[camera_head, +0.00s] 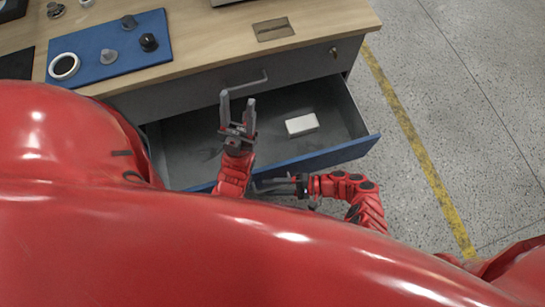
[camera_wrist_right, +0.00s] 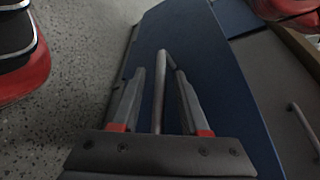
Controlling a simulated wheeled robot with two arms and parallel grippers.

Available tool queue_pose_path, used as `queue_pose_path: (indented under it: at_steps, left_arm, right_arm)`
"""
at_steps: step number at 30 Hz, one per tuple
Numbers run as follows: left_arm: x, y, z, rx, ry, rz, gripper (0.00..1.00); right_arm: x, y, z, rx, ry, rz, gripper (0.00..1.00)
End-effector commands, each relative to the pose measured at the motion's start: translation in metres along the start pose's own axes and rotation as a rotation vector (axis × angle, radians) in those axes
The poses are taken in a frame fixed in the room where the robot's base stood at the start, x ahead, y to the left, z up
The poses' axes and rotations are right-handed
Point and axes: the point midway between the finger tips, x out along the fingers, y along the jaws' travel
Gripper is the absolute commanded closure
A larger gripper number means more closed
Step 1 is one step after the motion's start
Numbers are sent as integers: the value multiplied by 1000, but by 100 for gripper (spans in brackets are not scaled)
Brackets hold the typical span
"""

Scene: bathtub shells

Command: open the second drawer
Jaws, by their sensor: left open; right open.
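The second drawer, with a blue front (camera_head: 330,153), is pulled out below the closed grey top drawer (camera_head: 300,69). A white box (camera_head: 301,124) lies inside it. My left gripper (camera_head: 238,101) is open and empty, pointing up in front of the top drawer's handle (camera_head: 262,80); I cannot tell if it touches anything. My right gripper (camera_head: 262,186) is low at the outer side of the blue front. In the right wrist view, its open fingers (camera_wrist_right: 158,82) stand on either side of the blue drawer's bar handle (camera_wrist_right: 161,95). The blue front (camera_wrist_right: 200,50) fills the view behind it.
The wooden worktop (camera_head: 220,45) carries a blue mat (camera_head: 112,45) with several small round parts. Speckled floor with a yellow line (camera_head: 415,140) is clear to the right. My red body hides the lower part of the head view.

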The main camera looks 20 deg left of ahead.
Motion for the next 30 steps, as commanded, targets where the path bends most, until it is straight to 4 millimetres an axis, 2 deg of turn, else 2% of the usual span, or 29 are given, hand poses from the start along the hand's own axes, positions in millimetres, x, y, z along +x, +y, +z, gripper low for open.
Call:
queue_pose_path:
  at_steps: [5,8,21,24,30]
  left_arm:
    - [0,0,0,0,0,0,50]
    - [-1,0,0,0,0,0,50]
    - [-8,0,1,0,0,0,50]
    - [-7,0,1,0,0,0,50]
    - [-6,0,1,0,0,0,50]
  right_arm:
    - [-5,0,-1,0,2,0,55]
    - [-18,0,-2,-2,4,0,55]
    - [-132,-1,-1,0,4,2,55]
    - [-152,-1,-1,1,3,2,55]
    - [-170,0,0,-1,0,1,55]
